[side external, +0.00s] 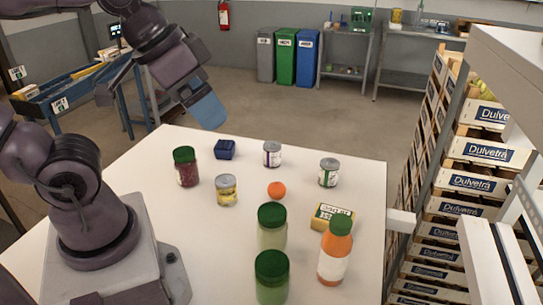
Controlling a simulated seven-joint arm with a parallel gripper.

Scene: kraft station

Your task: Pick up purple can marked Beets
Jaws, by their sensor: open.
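A small can with a grey metal lid and a white-and-purple label (272,155) stands upright on the white table near its back edge. Its lettering is too small to read, but it is the only can here with purple on it. My gripper (209,112) is in the air above the back left of the table, up and to the left of the can. It is open and tilted downward, with nothing seen in it. Its blue-grey finger part shows mostly from one side.
A dark blue box (225,149) stands left of the purple can; an orange fruit (276,190) lies in front. A dark red jar (186,168), yellow can (227,190), green-labelled can (328,173), yellow box (332,217) and orange bottle (335,252) surround them. Green-lidded jars (271,280) stand nearest.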

